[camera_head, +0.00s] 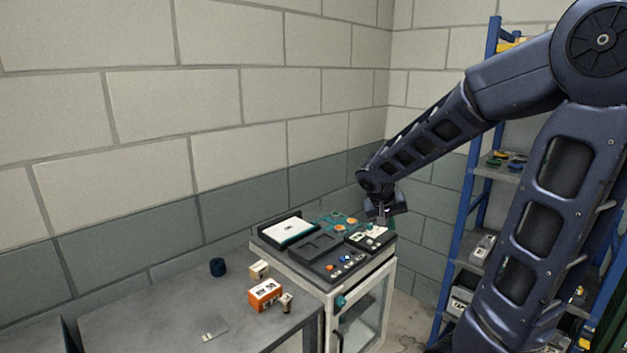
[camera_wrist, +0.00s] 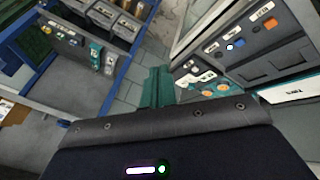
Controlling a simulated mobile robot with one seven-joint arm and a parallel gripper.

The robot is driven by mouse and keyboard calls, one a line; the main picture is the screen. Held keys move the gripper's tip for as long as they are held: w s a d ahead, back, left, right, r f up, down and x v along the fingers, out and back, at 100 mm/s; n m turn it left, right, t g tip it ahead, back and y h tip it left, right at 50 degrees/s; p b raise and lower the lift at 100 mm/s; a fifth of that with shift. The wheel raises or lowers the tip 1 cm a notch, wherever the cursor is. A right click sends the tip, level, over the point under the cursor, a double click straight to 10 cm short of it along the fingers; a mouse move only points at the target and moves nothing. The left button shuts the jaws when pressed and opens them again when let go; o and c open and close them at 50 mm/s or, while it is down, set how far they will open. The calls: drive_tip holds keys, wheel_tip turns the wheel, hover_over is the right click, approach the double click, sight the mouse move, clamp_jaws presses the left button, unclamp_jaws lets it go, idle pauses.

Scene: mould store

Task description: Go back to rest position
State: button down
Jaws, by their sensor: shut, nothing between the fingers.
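My gripper (camera_head: 386,220) hangs at the end of my dark blue arm, over the right back part of the panel-topped cabinet (camera_head: 328,290). In the wrist view its teal fingers (camera_wrist: 158,84) are together with nothing between them. I cannot tell from the head view exactly how far the fingertips are above the panel (camera_head: 350,263). My arm reaches in from the right and hides part of the shelf rack.
A grey table (camera_head: 150,312) at left holds a dark blue cup (camera_head: 217,267), an orange box (camera_head: 265,294) and small blocks. A blue-framed rack (camera_head: 465,230) with loaded shelves stands at right. Block walls close off the back.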

drive_tip(key=s+d+r+y, duration=0.2)
drive_tip(key=s+r, duration=0.2)
drive_tip(key=s, duration=0.4)
drive_tip(key=s+d+r+y, duration=0.2)
drive_tip(key=s+d+r, duration=0.1)
drive_tip(key=s, duration=0.5)
drive_tip(key=shift+s+d+r+t, duration=0.25)
drive_tip(key=shift+r+t, duration=0.15)
drive_tip(key=shift+r, duration=0.45)
